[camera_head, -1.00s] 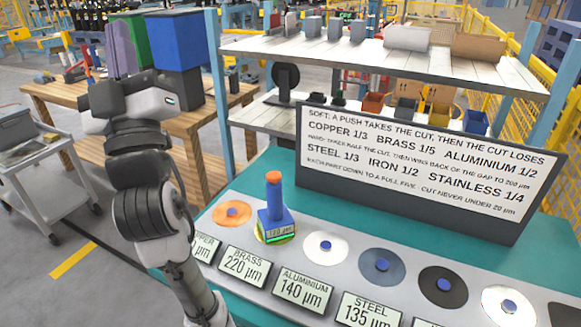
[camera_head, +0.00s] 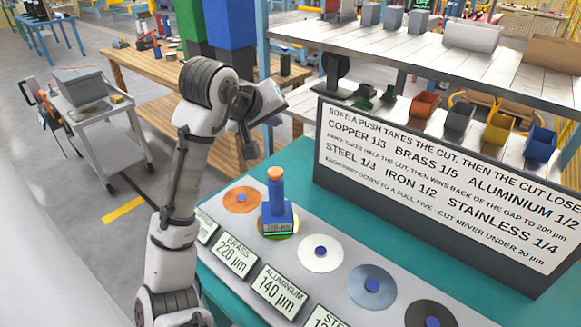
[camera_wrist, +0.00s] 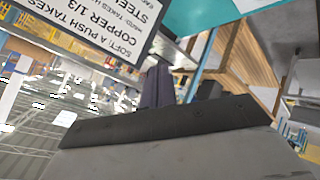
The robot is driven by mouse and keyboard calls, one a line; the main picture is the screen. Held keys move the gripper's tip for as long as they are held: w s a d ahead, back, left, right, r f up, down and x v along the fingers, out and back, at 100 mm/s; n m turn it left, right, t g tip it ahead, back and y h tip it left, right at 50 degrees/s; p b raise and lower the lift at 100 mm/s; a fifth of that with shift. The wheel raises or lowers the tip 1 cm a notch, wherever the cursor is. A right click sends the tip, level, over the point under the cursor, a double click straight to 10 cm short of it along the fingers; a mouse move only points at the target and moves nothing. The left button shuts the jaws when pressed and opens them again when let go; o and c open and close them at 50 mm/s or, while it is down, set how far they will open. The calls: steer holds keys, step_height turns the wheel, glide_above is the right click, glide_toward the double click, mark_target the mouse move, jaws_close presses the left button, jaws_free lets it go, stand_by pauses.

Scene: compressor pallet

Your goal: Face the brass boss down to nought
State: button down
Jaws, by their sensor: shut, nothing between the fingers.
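The brass boss (camera_head: 264,234) is a yellowish disc on the grey plate (camera_head: 340,255), mostly covered by a blue tool (camera_head: 278,215) with an orange knob (camera_head: 275,174). The tool stands upright on it; a small green-lit display on its base is too small to read surely. The brass label (camera_head: 233,257) reads 220 µm. My gripper (camera_head: 249,150) is shut and empty, pointing down, above and to the left of the orange knob and apart from it. In the wrist view a dark finger (camera_wrist: 157,88) shows; the boss and tool do not.
A copper disc (camera_head: 242,200) lies to the left; pale, blue-grey and dark discs lie to the right. The aluminium label (camera_head: 281,291) reads 140 µm. A rule board (camera_head: 440,190) stands behind, giving brass 1/5. A shelf (camera_head: 440,65) rises above the board.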

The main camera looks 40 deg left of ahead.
steer(key=shift+s+f+g, duration=0.35)
steer(key=shift+f+g, duration=0.05)
steer(key=shift+f, duration=0.2)
steer(key=shift+f, duration=0.1)
steer(key=b, duration=0.7)
glide_above(273, 174)
step_height(273, 174, down, 8)
steer(key=shift+r, duration=0.2)
steer(key=shift+f, duration=0.45)
stand_by(0.9)
steer(key=shift+f, duration=0.45)
